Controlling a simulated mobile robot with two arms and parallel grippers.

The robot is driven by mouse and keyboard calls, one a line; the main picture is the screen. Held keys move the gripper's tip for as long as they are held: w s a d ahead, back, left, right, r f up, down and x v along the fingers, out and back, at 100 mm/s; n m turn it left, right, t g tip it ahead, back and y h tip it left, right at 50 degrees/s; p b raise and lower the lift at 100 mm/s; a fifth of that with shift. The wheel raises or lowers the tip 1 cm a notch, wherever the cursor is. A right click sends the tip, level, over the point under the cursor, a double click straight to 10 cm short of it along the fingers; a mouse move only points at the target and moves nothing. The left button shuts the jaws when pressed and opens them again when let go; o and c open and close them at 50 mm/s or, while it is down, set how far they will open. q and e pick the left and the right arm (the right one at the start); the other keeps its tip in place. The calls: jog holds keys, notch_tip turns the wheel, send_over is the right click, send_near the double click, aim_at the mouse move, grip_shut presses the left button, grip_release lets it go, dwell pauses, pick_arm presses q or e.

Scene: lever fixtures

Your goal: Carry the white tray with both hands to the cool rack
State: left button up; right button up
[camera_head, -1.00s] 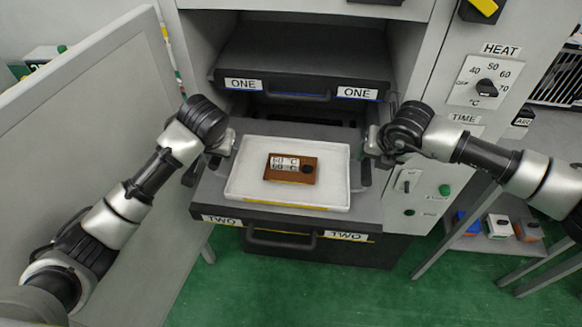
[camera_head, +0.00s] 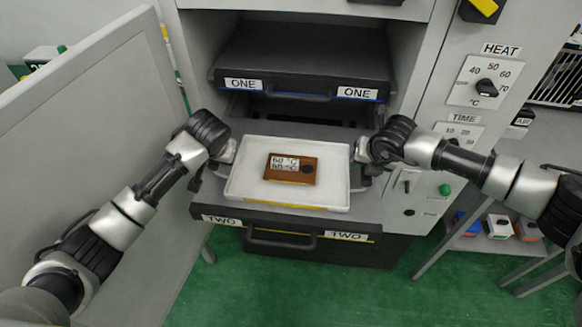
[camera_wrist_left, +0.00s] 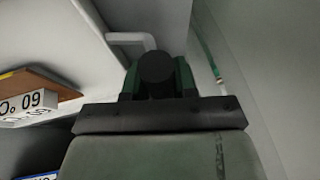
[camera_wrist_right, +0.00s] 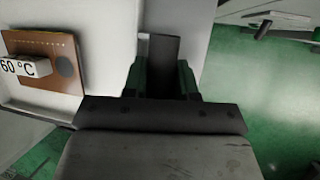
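The white tray (camera_head: 335,195) lies level on pulled-out drawer TWO (camera_head: 205,200). A brown block (camera_head: 291,180) with a white 60 °C label and a dark round knob lies on it. My left gripper (camera_head: 228,151) is at the tray's left side and my right gripper (camera_head: 361,151) at its right side. In the left wrist view, a pale handle (camera_wrist_left: 130,38) runs behind a dark round part between the green-padded fingers (camera_wrist_left: 158,78). In the right wrist view, a dark piece fills the space between the fingers (camera_wrist_right: 162,78). Whether either gripper is closed is hidden.
Drawer ONE (camera_head: 300,75) is just above and behind the tray. The large open door (camera_head: 90,110) borders my left arm. The control panel (camera_head: 480,85) is at right. A rack (camera_head: 560,75) and a low shelf with small boxes (camera_head: 498,226) are further right. The green floor in front is clear.

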pick_arm(q)
grip_shut()
pick_arm(e)
grip_shut()
pick_arm(q)
jog(key=shift+r, duration=0.1)
pick_arm(e)
jog(key=shift+r, duration=0.15)
